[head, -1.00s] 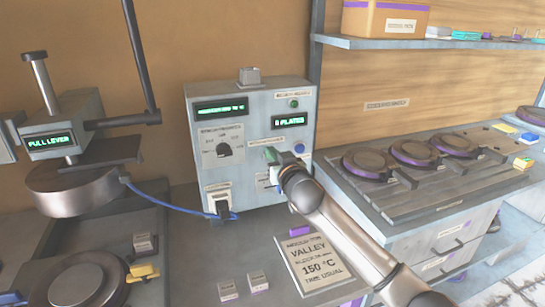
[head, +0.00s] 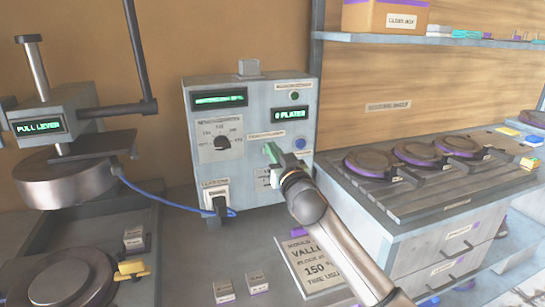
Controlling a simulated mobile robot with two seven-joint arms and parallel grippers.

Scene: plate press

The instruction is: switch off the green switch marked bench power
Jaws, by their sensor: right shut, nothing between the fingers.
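The control box (head: 240,105) stands on the bench against the back wall. My right gripper (head: 275,157) is shut and empty at the front of this box, at its lower right part. A green piece shows at its fingertips; I cannot tell whether it is a finger or part of a switch. The gripper and wrist hide part of the panel and its labels behind them. A small round green button (head: 294,96) is at the upper right of the panel. No label can be read clearly as bench power. My left gripper is not in view.
A press (head: 70,165) with a lever stands at left, and a blue cable (head: 165,203) runs from it to a plug low on the box. A sign card (head: 310,265) lies in front. Several round plates sit on the rack (head: 410,205) at right.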

